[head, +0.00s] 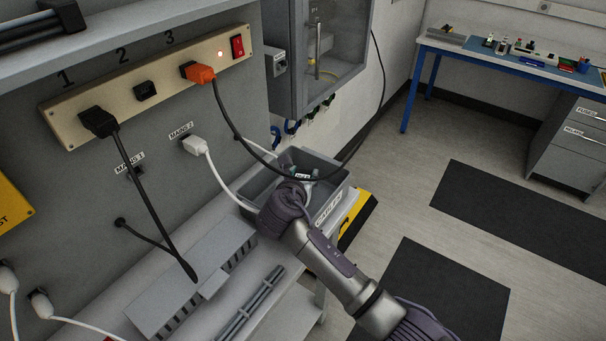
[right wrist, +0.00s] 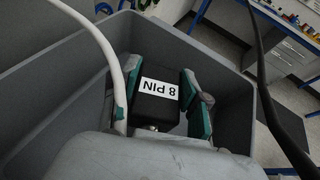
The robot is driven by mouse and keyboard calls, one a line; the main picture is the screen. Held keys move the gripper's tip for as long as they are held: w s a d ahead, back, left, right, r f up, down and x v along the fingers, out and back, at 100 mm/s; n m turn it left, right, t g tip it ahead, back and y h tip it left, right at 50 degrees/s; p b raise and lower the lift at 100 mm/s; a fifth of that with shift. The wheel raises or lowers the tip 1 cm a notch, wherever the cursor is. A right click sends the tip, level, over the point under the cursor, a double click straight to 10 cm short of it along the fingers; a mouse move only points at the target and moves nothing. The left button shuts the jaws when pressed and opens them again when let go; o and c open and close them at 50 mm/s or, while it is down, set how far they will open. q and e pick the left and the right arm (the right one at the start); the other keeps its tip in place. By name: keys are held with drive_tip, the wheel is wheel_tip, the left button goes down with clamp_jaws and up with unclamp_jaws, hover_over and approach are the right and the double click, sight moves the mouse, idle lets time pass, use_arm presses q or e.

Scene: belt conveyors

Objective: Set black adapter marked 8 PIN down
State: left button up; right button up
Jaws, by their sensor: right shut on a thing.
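The black adapter (right wrist: 155,112) with its white 8 PIN label shows in the right wrist view, between the green-padded fingers of my right gripper (right wrist: 160,95). The gripper is shut on it and holds it inside the walls of a grey bin (right wrist: 232,105). Whether the adapter touches the bin floor is hidden. In the head view my right gripper (head: 298,176) reaches down into the grey bin (head: 335,183), and only a small part of the adapter's label shows. My left gripper is not in view.
A white cable (right wrist: 105,45) runs over the bin beside the left finger. A beige socket strip (head: 150,90) with plugs is on the wall at left. A grey slotted tray (head: 195,280) lies on the shelf.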

drive_tip(key=shift+f, duration=0.2)
drive_tip(key=shift+f, duration=0.4)
drive_tip(key=o, duration=1.1)
drive_tip(key=shift+o, duration=0.2)
drive_tip(key=shift+r, duration=0.5)
drive_tip(key=v, duration=1.2)
drive_tip(key=shift+s, duration=0.1)
